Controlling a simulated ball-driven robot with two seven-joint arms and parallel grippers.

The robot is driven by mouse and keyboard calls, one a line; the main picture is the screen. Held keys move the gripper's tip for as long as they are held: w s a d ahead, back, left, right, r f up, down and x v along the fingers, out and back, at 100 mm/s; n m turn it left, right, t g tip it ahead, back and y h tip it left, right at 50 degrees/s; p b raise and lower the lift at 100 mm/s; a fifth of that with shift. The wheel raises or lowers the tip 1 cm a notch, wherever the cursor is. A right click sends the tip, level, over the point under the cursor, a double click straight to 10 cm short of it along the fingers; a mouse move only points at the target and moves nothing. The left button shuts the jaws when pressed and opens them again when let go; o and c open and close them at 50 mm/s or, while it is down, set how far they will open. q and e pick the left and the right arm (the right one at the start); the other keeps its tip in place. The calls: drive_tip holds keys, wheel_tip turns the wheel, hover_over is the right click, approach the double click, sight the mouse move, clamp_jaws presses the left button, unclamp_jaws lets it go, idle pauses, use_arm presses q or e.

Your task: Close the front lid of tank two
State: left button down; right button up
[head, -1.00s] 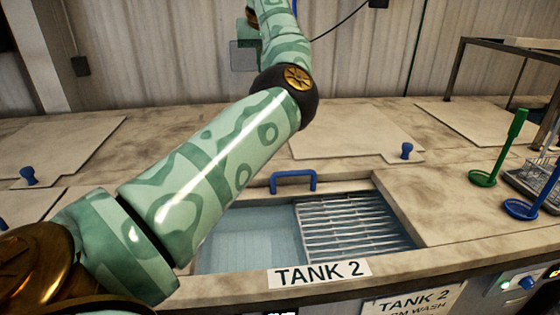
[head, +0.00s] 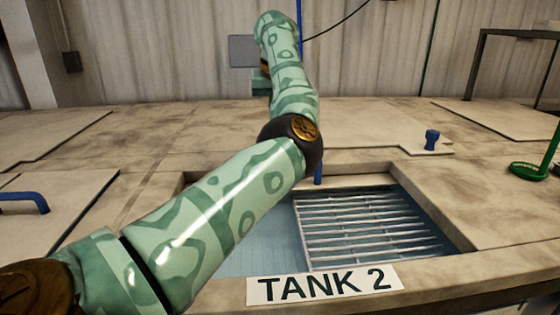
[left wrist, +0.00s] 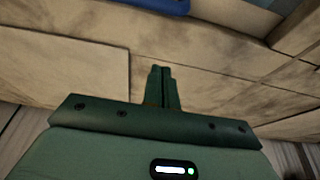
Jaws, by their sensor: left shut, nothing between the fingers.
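Tank two is the open well with the white TANK 2 label (head: 323,285) on its front edge. Pale blue water (head: 262,245) and a metal rack (head: 365,228) show in the opening. Part of a blue handle (head: 318,175) shows at the far edge of the opening; my left arm hides the rest of it. My left arm crosses the tank from lower left toward the back wall. In the left wrist view my left gripper (left wrist: 163,88) is shut and empty over the stained worktop, with a blue bar (left wrist: 165,4) at the top edge. My right gripper is out of view.
A blue knob (head: 431,140) stands on a flat panel behind the tank. Another lid with a blue handle (head: 25,201) is at the left. A green ladle-like tool (head: 530,171) is at the right.

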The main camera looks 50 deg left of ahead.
use_arm(q)
drive_tip(key=b+x, duration=0.2)
drive_tip(key=x, duration=0.8)
drive_tip(key=shift+f, duration=0.25)
drive_tip(key=s+d, duration=0.2)
drive_tip(key=d, duration=0.1)
drive_tip(key=shift+s+f+p, duration=0.2)
drive_tip(key=shift+s+p, duration=0.1)
drive_tip(key=shift+s, duration=0.05)
drive_tip(key=shift+d, duration=0.1)
